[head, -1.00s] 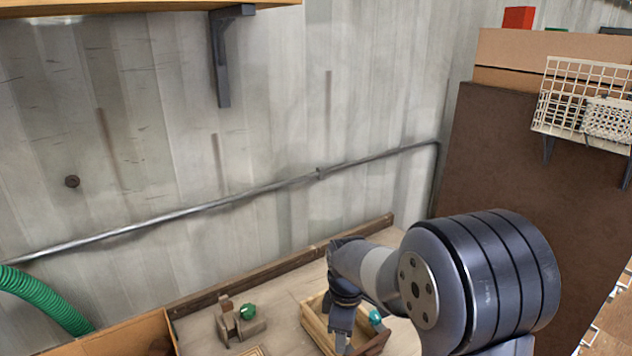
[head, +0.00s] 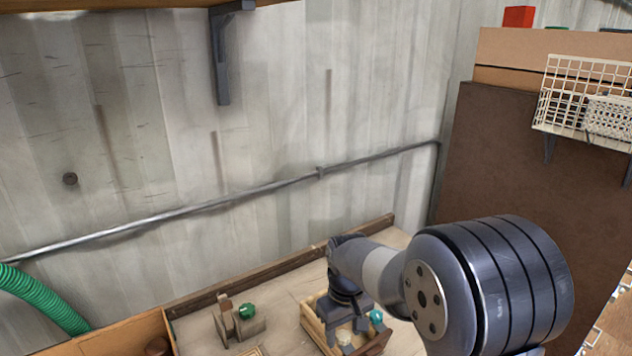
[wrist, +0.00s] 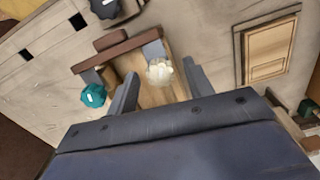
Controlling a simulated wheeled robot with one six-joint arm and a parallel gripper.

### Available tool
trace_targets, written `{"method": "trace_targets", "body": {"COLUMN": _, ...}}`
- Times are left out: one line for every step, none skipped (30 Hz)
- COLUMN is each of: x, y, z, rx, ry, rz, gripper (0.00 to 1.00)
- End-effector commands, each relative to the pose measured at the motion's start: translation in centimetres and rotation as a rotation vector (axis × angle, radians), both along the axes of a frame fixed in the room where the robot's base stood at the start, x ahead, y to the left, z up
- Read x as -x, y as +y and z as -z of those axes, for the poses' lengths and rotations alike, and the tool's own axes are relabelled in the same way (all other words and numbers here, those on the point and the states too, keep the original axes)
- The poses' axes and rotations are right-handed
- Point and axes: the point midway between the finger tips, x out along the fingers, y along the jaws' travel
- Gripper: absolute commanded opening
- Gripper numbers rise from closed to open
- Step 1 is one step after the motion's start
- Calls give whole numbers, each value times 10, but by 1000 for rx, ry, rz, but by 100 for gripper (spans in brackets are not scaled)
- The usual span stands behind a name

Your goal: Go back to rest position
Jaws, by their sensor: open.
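My gripper (wrist: 157,92) is open in the wrist view, its two fingers apart. A cream-coloured knobbed piece (wrist: 159,72) shows between the fingers, in or over a wooden tray (wrist: 118,50); I cannot tell whether it touches a finger. In the head view my gripper (head: 352,328) points down over the same tray (head: 312,326), and the cream piece (head: 344,337) shows beside it. A teal knob (wrist: 94,95) is at the tray's edge, and it also shows in the head view (head: 376,316).
A wooden fixture (head: 240,326) with a green knob (head: 247,311) stands on the bench left of the tray. A dark knob (wrist: 105,8) and a framed wooden panel (wrist: 270,50) show in the wrist view. A corrugated wall (head: 270,130) and metal pipe (head: 200,208) are behind.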

Motion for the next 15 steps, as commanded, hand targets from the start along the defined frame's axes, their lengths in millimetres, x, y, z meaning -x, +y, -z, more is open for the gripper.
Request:
{"method": "trace_targets", "body": {"x": -1, "y": 0, "z": -10, "rx": -1, "ry": -4, "rz": 5, "gripper": 49}}
{"method": "trace_targets", "body": {"x": -1, "y": 0, "z": -16, "rx": -1, "ry": -6, "rz": 4, "gripper": 49}}
{"method": "trace_targets", "body": {"x": -1, "y": 0, "z": -23, "rx": -2, "ry": -5, "rz": 3, "gripper": 49}}
{"method": "trace_targets", "body": {"x": -1, "y": 0, "z": -27, "rx": -2, "ry": -5, "rz": 2, "gripper": 49}}
{"method": "trace_targets", "body": {"x": -1, "y": 0, "z": -31, "rx": -1, "ry": -3, "rz": 2, "gripper": 49}}
{"method": "trace_targets", "body": {"x": -1, "y": 0, "z": -36, "rx": -1, "ry": -4, "rz": 1, "gripper": 49}}
{"method": "trace_targets", "body": {"x": -1, "y": 0, "z": -39, "rx": -1, "ry": -3, "rz": 1, "gripper": 49}}
{"method": "trace_targets", "body": {"x": -1, "y": 0, "z": -42, "rx": -1, "ry": -3, "rz": 1, "gripper": 49}}
{"method": "trace_targets", "body": {"x": -1, "y": 0, "z": -45, "rx": -1, "ry": -3, "rz": 0, "gripper": 49}}
{"method": "trace_targets", "body": {"x": -1, "y": 0, "z": -47, "rx": 0, "ry": -2, "rz": 0, "gripper": 49}}
{"method": "trace_targets", "body": {"x": 0, "y": 0, "z": -48, "rx": 0, "ry": -1, "rz": 0, "gripper": 49}}
{"method": "trace_targets", "body": {"x": 0, "y": 0, "z": -50, "rx": 0, "ry": 0, "rz": 0, "gripper": 49}}
{"method": "trace_targets", "body": {"x": 0, "y": 0, "z": -50, "rx": 0, "ry": 0, "rz": 0, "gripper": 49}}
{"method": "trace_targets", "body": {"x": 0, "y": 0, "z": -51, "rx": 0, "ry": 0, "rz": -1, "gripper": 49}}
{"method": "trace_targets", "body": {"x": 0, "y": 0, "z": -52, "rx": 0, "ry": 0, "rz": -1, "gripper": 49}}
